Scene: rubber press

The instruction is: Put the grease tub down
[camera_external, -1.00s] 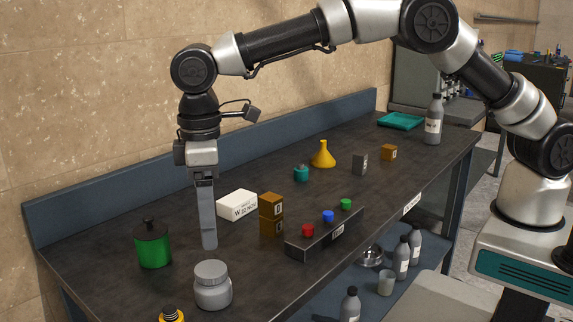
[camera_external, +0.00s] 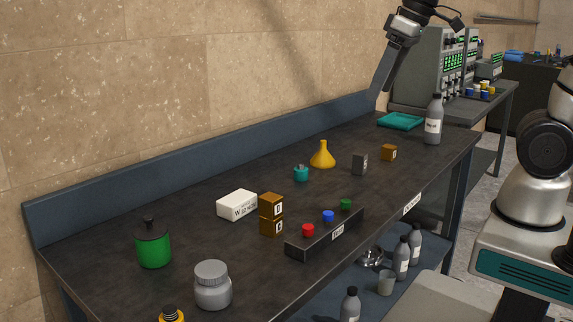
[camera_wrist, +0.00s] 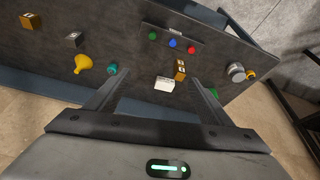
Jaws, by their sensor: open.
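The grease tub, which I take to be the grey lidded jar (camera_external: 213,287), stands upright on the dark bench near its front left. In the wrist view the tub (camera_wrist: 236,72) is at the right, outside the fingers. My gripper (camera_external: 380,88) is raised above the far back part of the bench, well away from the tub. In the wrist view my gripper (camera_wrist: 161,78) has its two fingers spread with nothing held between them.
A green can (camera_external: 154,247) and a yellow-topped item (camera_external: 171,315) stand near the tub. A white box (camera_external: 237,205), stacked brown blocks (camera_external: 271,215), a button bar (camera_external: 325,236) and a yellow funnel (camera_external: 322,156) occupy mid-bench. A teal tray (camera_external: 400,121) and a grey bottle (camera_external: 433,122) stand at the far end.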

